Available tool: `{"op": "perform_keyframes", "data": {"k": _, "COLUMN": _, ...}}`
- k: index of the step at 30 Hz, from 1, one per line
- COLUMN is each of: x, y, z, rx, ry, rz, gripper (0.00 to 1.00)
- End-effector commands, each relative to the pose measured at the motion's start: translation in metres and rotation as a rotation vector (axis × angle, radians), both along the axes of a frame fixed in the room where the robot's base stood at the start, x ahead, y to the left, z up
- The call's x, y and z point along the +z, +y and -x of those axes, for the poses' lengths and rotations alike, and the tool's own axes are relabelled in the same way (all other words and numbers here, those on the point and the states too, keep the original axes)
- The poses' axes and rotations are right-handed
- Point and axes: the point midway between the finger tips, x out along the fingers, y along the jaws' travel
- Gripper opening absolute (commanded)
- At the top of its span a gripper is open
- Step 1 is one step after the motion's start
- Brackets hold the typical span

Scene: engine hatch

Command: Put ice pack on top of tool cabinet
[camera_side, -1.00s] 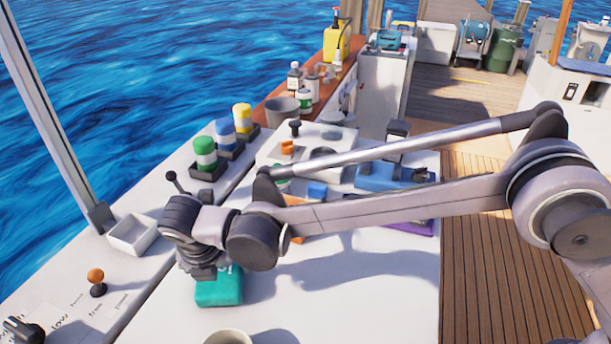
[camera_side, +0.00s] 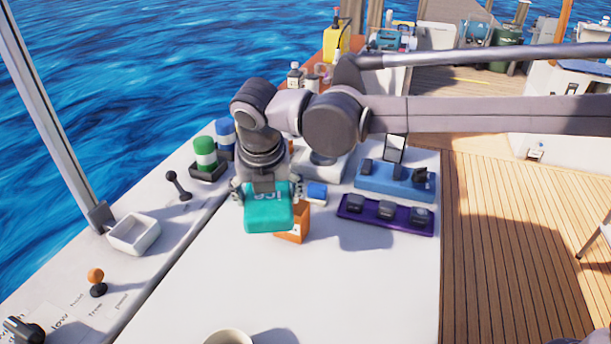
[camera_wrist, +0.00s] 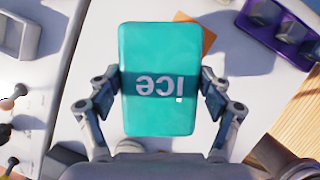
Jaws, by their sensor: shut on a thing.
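A teal ice pack (camera_side: 268,216) with white "ICE" lettering hangs from my gripper (camera_side: 266,192) above the white worktop. The wrist view shows the ice pack (camera_wrist: 158,50) squarely between the two fingers of my gripper (camera_wrist: 160,92), which touch its left and right sides. A pale cabinet (camera_side: 385,82) stands at the back, partly hidden behind my arm. It may be the tool cabinet, but I cannot be sure.
An orange box (camera_side: 293,224) is just behind the ice pack. A purple tray (camera_side: 385,215) and a blue tray (camera_side: 395,182) lie to the right. Green and blue canisters (camera_side: 205,153) stand left. A white bin (camera_side: 134,234) is further left. The front worktop is mostly clear.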

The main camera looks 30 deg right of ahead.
Motion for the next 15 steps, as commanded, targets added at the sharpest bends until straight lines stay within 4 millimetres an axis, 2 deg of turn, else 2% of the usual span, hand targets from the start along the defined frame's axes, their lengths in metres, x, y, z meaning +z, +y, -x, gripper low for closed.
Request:
{"op": "perform_keyframes", "data": {"k": 9, "x": 0.071, "y": -0.001, "z": 0.000, "rx": -0.001, "ry": 0.078, "rz": -0.028, "gripper": 0.23}}
{"op": "perform_keyframes", "data": {"k": 15, "x": 0.098, "y": -0.001, "z": -0.001, "rx": -0.001, "ry": 0.113, "rz": -0.040, "gripper": 0.23}}
